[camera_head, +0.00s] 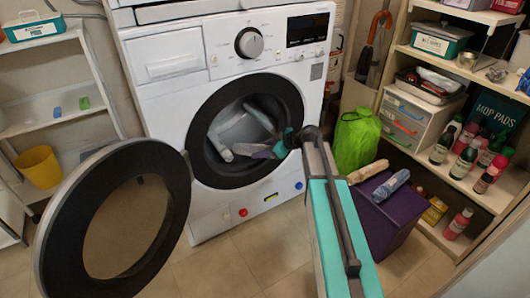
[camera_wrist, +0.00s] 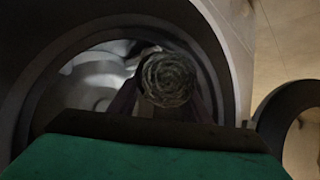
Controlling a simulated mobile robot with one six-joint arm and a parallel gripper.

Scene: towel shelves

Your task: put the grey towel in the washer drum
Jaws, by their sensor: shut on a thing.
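The white washer (camera_head: 180,95) stands with its round door (camera_head: 70,225) swung open to the left. Its drum (camera_head: 238,128) is open toward me, and the drum opening also shows in the wrist view (camera_wrist: 85,85). My gripper (camera_head: 268,151) reaches into the drum's mouth from the right. It is shut on the grey towel (camera_wrist: 168,80), a roll seen end-on between the fingers in the wrist view. In the head view the towel (camera_head: 246,149) is small and partly hidden by the fingers. Other pale rolled shapes (camera_head: 220,147) show inside the drum.
A purple box (camera_head: 395,222) with a beige roll (camera_head: 367,171) and a light blue roll (camera_head: 391,185) stands right of my arm. A green bag (camera_head: 357,140) is behind it. Shelves with bottles (camera_head: 467,157) line the right, and a white rack (camera_head: 50,100) the left.

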